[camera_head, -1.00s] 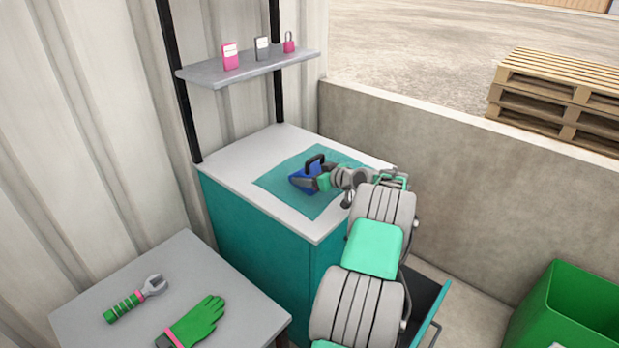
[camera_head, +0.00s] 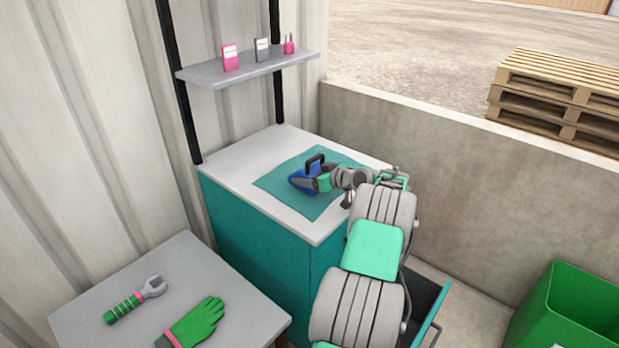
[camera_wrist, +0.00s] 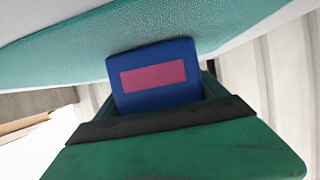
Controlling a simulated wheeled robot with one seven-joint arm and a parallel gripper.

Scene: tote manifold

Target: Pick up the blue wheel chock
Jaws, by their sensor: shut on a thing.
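The blue wheel chock (camera_head: 303,183), a wedge with a black handle on top, is at the teal mat (camera_head: 272,182) on the white cabinet top. My gripper (camera_head: 312,184) is at its near right side and shut on it. In the wrist view the chock (camera_wrist: 155,78) shows a blue face with a pink rectangle, just beyond my gripper (camera_wrist: 165,120). The mat also shows in the wrist view (camera_wrist: 60,52). I cannot tell whether the chock still touches the mat. Part of the chock is hidden by my gripper.
A grey shelf (camera_head: 215,78) with small boxes and a pink padlock (camera_head: 289,43) hangs above the cabinet (camera_head: 255,225). A grey table (camera_head: 100,290) holds a wrench (camera_head: 135,300) and a green glove (camera_head: 197,322). A drawer (camera_head: 428,305) stands open; a green bin (camera_head: 570,310) is at right.

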